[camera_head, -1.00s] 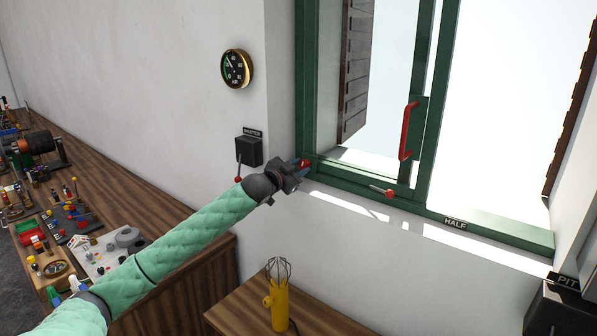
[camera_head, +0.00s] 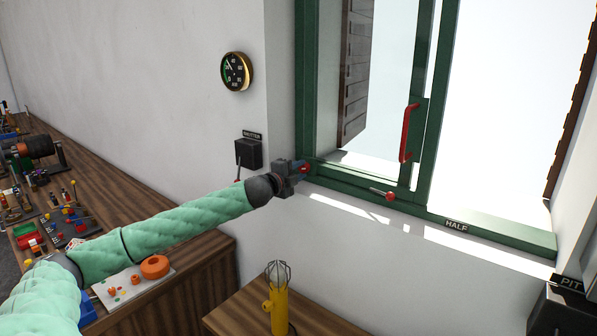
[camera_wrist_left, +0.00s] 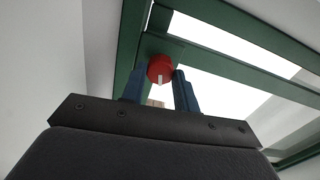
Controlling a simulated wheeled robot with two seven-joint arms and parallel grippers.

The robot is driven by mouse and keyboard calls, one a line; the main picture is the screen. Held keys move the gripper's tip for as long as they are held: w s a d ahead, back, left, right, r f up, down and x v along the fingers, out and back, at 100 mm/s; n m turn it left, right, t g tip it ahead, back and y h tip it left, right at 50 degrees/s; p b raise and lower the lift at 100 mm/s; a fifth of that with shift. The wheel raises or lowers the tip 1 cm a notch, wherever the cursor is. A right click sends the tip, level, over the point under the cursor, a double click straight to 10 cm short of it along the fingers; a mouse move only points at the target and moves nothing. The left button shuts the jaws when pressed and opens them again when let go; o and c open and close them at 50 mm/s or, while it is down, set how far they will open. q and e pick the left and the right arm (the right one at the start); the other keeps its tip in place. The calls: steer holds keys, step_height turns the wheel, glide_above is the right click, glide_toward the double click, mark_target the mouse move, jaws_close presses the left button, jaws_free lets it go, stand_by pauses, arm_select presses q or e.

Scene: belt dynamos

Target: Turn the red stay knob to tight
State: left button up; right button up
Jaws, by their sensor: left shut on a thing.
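The red stay knob (camera_head: 305,170) is at the lower left corner of the green window frame (camera_head: 350,180). In the left wrist view the knob (camera_wrist_left: 160,69) is round and red with a pale mark on its face, between the fingertips. My left gripper (camera_head: 300,168) is shut on the knob, with a blue finger on either side of it in the left wrist view (camera_wrist_left: 160,82). The gripper hides part of the knob in the head view. Any tight marking cannot be read. My right gripper is not in view.
A red-tipped lever (camera_head: 383,194) and a red handle (camera_head: 408,133) are on the window. A black lever box (camera_head: 248,153) and a gauge (camera_head: 237,71) are on the wall. A yellow lamp (camera_head: 277,305) stands on the wooden table below.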

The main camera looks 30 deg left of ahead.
arm_select(q)
steer(key=m, duration=0.2)
steer(key=shift+r+m+p, duration=0.1)
steer(key=shift+m+p, duration=0.25)
steer(key=shift+m, duration=0.05)
steer(key=shift+m+p, duration=0.3)
steer(key=shift+m, duration=0.6)
steer(key=shift+m+p, duration=0.3)
steer(key=shift+m, duration=0.9)
steer(key=shift+m+p, duration=0.45)
steer(key=shift+m, duration=0.75)
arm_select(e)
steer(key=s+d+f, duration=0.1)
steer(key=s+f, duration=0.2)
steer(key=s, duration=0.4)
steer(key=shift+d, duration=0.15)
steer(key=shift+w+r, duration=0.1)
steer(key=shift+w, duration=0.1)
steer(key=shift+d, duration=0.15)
